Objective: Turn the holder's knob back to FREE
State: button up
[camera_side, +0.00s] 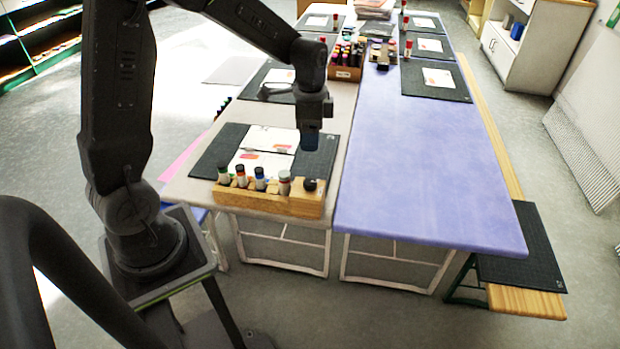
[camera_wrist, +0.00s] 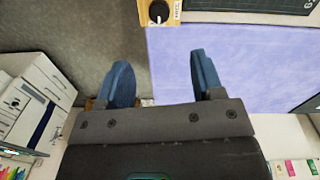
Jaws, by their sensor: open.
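The wooden holder (camera_side: 262,201) stands at the near end of the pale left table, with several capped tubes in a row in it. Its black round knob (camera_side: 310,184) is at the right end. In the wrist view the knob (camera_wrist: 158,12) shows at the top edge on a strip of the wooden holder (camera_wrist: 146,22). A light mark is on the knob and a small white label (camera_wrist: 177,9) is beside it; its words are too small to read. My gripper (camera_side: 310,148) is above the table, higher than the knob. Its blue fingers (camera_wrist: 162,72) are apart, empty and clear of the knob.
A dark mat (camera_side: 212,158) with white sheets (camera_side: 262,150) lies behind the holder. The purple table (camera_side: 430,175) adjoins on the right and its near half is clear. A box of markers (camera_side: 346,62) stands farther back. A wooden bench (camera_side: 525,301) runs along the right.

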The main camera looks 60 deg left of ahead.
aim_at(310, 181)
jog(key=f, duration=1.3)
jog(key=shift+s+d, duration=0.15)
jog(key=shift+d, duration=0.05)
jog(key=shift+c, duration=0.3)
jog(key=c, duration=0.9)
jog(key=shift+o, duration=0.2)
